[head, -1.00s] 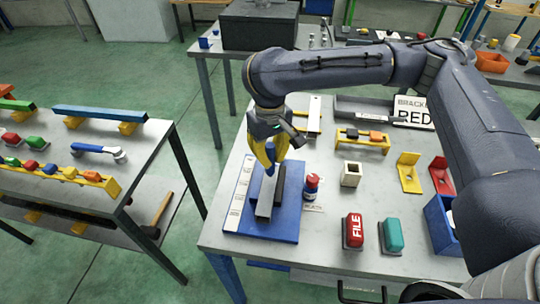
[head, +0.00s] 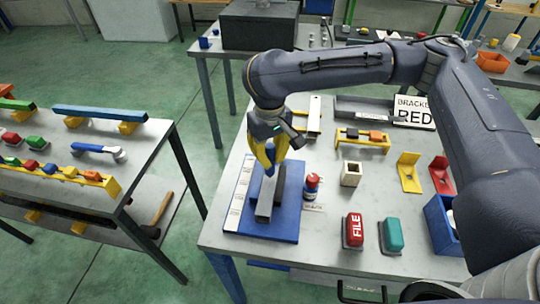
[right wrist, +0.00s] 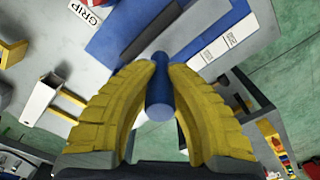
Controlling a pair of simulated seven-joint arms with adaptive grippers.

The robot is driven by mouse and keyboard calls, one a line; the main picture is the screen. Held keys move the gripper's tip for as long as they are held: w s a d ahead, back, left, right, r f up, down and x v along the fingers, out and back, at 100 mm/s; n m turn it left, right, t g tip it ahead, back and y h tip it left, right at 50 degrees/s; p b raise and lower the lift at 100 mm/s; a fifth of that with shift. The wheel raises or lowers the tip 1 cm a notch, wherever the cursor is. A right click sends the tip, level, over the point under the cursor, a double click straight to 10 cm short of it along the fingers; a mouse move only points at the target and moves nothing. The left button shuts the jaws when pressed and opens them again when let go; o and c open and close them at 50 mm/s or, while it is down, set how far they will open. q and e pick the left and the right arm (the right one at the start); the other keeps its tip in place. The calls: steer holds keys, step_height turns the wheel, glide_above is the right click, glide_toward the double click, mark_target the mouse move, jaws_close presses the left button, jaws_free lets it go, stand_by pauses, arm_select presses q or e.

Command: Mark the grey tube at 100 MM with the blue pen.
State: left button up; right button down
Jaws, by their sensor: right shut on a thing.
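My right gripper (head: 270,154) has yellow fingers shut on the blue pen (right wrist: 159,88), which points down between them. In the head view it is over the blue board (head: 285,229), at the far part of the grey tube (head: 265,207). The tube lies on the board along a grey block (head: 279,184). A white strip with printed labels (head: 240,194) runs along the board's left side. It also shows in the right wrist view (right wrist: 220,48). Whether the pen tip touches the tube is hidden. My left gripper is not in view.
A red and blue bottle (head: 311,187) stands right of the board. Another table with coloured parts (head: 95,149) stands at the left.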

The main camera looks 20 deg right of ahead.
mark_target(270, 146)
steer(key=shift+f, duration=0.45)
stand_by(0.7)
steer(key=shift+r, duration=0.1)
steer(key=shift+r, duration=3.95)
